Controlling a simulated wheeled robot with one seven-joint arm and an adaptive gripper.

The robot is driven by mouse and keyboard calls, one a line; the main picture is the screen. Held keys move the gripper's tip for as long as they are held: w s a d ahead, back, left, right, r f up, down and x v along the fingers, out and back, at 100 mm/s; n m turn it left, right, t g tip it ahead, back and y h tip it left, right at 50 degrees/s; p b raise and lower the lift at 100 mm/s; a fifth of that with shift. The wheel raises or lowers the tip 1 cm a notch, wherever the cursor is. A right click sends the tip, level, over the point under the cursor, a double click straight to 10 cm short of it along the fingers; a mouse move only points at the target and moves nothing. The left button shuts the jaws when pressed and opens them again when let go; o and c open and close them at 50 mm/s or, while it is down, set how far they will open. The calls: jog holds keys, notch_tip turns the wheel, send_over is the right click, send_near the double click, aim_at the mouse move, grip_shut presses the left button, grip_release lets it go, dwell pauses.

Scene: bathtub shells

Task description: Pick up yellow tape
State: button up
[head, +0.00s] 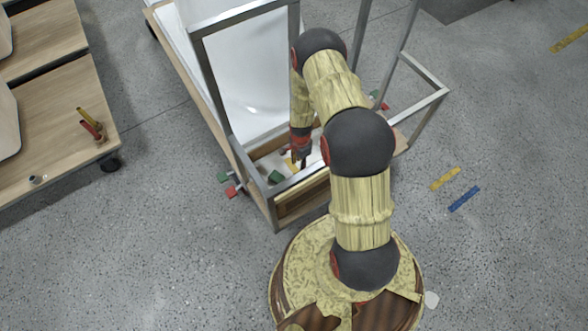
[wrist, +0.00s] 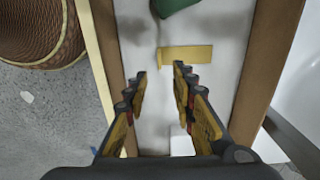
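A flat yellow strip, seemingly the yellow tape (wrist: 190,55), lies on the white surface of a narrow wooden-sided tray (wrist: 250,75) in the wrist view. My gripper (wrist: 160,74) is open and empty, its two fingers apart above the tray. The tape appears just beyond the fingertips, mostly towards the right finger. In the head view my gripper (head: 300,153) reaches down into the front tray of the cart. A small yellow patch shows by it, but I cannot tell tape from finger there.
A green object (wrist: 174,5) lies beyond the tape; it also shows in the head view (head: 275,177). The tray's wooden walls flank my gripper. Metal frame posts (head: 212,85) and a white tub shell (head: 240,60) stand behind. Yellow (head: 446,178) and blue (head: 464,198) strips mark the floor.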

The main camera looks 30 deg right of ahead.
aim_at(298, 169)
jog(key=f, duration=0.2)
jog(key=f+b, duration=0.1)
jog(key=f, duration=0.1)
jog(key=f+b, duration=0.1)
jog(key=f, duration=0.1)
jog(key=shift+a+f, duration=0.15)
jog(key=shift+a, duration=0.2)
jog(key=shift+c, duration=1)
jog(key=c, duration=0.4)
grip_shut()
